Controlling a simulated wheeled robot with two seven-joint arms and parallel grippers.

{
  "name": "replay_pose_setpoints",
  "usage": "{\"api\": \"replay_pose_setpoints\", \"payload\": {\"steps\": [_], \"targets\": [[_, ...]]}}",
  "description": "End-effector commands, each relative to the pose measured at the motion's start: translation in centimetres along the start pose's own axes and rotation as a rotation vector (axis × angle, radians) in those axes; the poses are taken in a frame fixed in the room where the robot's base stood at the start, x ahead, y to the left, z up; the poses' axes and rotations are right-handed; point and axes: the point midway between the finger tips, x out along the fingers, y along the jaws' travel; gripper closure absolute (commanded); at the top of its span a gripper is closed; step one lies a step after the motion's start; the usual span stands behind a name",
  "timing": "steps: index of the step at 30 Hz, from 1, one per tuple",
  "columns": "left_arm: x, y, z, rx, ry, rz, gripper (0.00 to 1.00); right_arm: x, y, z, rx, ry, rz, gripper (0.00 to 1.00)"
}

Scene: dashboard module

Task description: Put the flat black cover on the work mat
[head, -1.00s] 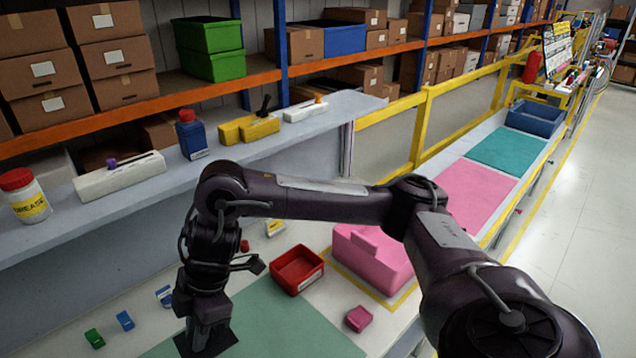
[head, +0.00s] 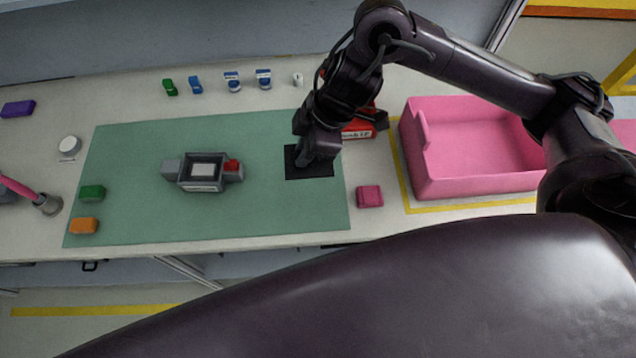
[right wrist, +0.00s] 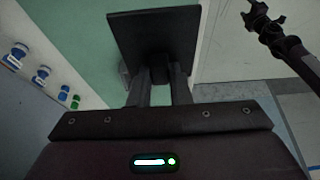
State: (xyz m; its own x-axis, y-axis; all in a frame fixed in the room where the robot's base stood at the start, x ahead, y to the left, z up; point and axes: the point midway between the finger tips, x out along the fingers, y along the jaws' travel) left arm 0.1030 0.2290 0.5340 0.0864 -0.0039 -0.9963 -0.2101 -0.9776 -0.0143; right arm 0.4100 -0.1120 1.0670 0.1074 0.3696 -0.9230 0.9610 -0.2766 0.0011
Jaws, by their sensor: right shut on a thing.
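The flat black cover (head: 294,168) is at the right end of the green work mat (head: 130,160). My right gripper (head: 308,162) is over it and hides part of it. My left gripper (right wrist: 262,18) appears small at the upper right of the right wrist view, away from the cover. Its jaws are too unclear to read.
A grey module (head: 204,172) sits mid-mat. Green (head: 92,193) and orange (head: 84,225) blocks are at the mat's left. Small containers line the back.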

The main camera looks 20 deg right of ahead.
Motion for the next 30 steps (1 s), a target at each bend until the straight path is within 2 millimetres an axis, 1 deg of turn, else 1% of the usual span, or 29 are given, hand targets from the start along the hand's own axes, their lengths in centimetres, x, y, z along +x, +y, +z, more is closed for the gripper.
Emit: {"api": "replay_pose_setpoints", "payload": {"steps": [1, 3, 7, 9, 13, 16, 20, 23, 27, 30], "targets": [[0.6, -0.4, -0.3, -0.001, 0.004, -0.005, 0.39, 1.6, -0.3, 0.7, 0.007, -0.002, -0.009, 1.0], [1.1, -0.7, -0.5, -0.002, 0.008, -0.01, 0.39, 3.3, -0.3, 1.3, 0.006, 0.0, -0.01, 1.0], [2.1, -1.1, -0.8, -0.001, 0.013, -0.014, 0.39, 6.4, -0.3, 2.6, 0.008, 0.0, -0.009, 1.0], [2.8, -1.1, -0.7, 0.0, 0.013, -0.014, 0.39, 8.2, -0.3, 3.4, 0.007, 0.001, -0.01, 1.0], [3.8, -0.8, -0.5, 0.002, 0.011, -0.01, 0.39, 10.9, -0.2, 4.5, 0.006, 0.001, -0.007, 1.0], [4.2, -0.3, -0.3, 0.004, 0.009, -0.004, 0.39, 12.1, -0.1, 5.1, 0.005, -0.001, -0.004, 1.0], [4.0, 0.2, -0.2, 0.005, 0.007, 0.003, 0.39, 12.8, 0.0, 5.3, 0.002, -0.001, -0.002, 1.0], [4.1, 0.3, -0.1, 0.005, 0.007, 0.003, 0.39, 13.9, -0.1, 5.8, 0.004, -0.002, -0.004, 1.0], [4.3, 0.3, -0.1, 0.005, 0.007, 0.003, 0.39, 15.9, -0.1, 6.7, 0.003, -0.003, -0.004, 1.0], [4.4, 0.2, -0.1, 0.005, 0.006, 0.002, 0.39, 16.6, -0.1, 7.0, 0.001, -0.002, -0.002, 1.0]]}}
